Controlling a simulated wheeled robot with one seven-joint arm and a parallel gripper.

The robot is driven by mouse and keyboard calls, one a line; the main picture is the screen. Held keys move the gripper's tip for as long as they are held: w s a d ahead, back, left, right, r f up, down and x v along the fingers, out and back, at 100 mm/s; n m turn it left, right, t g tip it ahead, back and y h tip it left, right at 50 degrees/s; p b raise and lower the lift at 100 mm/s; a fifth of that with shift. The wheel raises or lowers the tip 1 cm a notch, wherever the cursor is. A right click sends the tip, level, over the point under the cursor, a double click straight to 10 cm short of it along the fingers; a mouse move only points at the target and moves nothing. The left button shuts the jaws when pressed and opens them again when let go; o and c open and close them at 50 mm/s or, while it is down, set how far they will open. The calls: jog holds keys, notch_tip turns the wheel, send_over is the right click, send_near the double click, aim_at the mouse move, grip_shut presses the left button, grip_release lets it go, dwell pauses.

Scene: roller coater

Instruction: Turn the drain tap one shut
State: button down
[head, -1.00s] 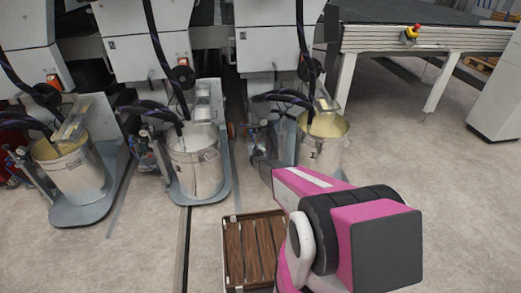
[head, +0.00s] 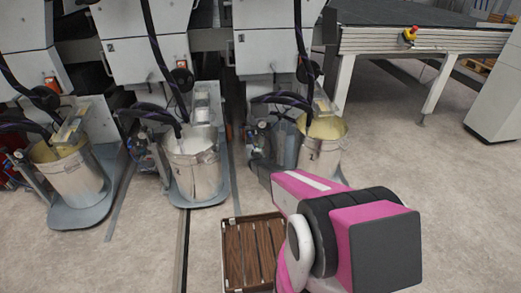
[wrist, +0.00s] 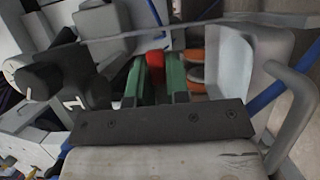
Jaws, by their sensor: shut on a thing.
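In the wrist view, my gripper (wrist: 154,84) has two green fingers, shut on a small red handle (wrist: 154,66) that I take to be the drain tap. The handle sits between the fingertips. The rest of the tap is hidden, and I cannot tell its angle. In the head view, my gripper (head: 258,168) is low beside the right-hand station, left of its metal bucket (head: 321,158). The tap is too small or hidden to make out there.
A grey bar (wrist: 215,27) and a pale block (wrist: 230,62) are close around the fingers. Two more buckets stand left, one in the middle (head: 194,172) and one far left (head: 76,182). A brown slatted crate (head: 232,262) lies on the floor near my arm.

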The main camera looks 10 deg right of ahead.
jog(key=c, duration=1.1)
grip_release()
jog(key=v, duration=1.1)
jog(key=s+a+r+m+g+y, duration=0.2)
jog(key=s+r+g+y, duration=0.15)
jog(key=s+r, duration=0.4)
jog(key=s+a+r+m+g+y, duration=0.2)
jog(key=s+r+y, duration=0.25)
jog(key=r, duration=0.65)
jog(key=s+d+r+m+g, duration=0.1)
jog(key=s+r+m+g, duration=0.2)
jog(key=s+r, duration=0.3)
jog(key=s+d+r+m+g, duration=0.2)
jog(key=s+r, duration=0.4)
jog(key=s, duration=1.1)
jog(key=s+d+r+m+g+h, duration=0.1)
jog(key=s+r+m+g, duration=0.3)
jog(key=s, duration=0.8)
notch_tip(320, 180, up, 3)
jog(key=shift+s+d+m+g, duration=0.25)
jog(key=shift+d+g, duration=0.3)
jog(key=shift+g, duration=0.5)
